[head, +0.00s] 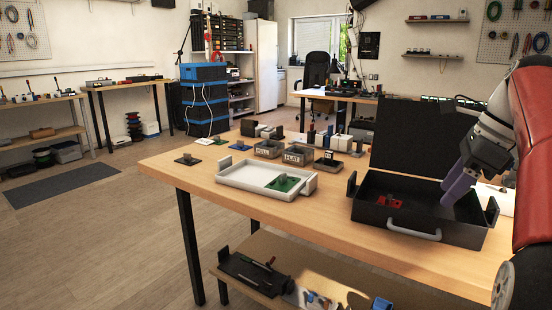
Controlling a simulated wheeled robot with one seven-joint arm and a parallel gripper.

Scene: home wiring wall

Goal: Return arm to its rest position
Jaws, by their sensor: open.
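My arm comes in from the right edge, with a red upper part and a grey wrist. My gripper (450,196) has purple fingers and points down over the right part of the open black case (375,213). The fingers are open. No object shows between them, though the far finger is largely hidden. I cannot tell whether the tips are inside the case or just above it. A small red part (390,201) lies in the case, to the left of the gripper and apart from it.
The case's raised lid (420,135) stands behind the gripper. A white tray (240,183) with a green board (285,184) sits to the left on the wooden table (180,172). Small labelled boxes (298,156) and several blocks stand behind it.

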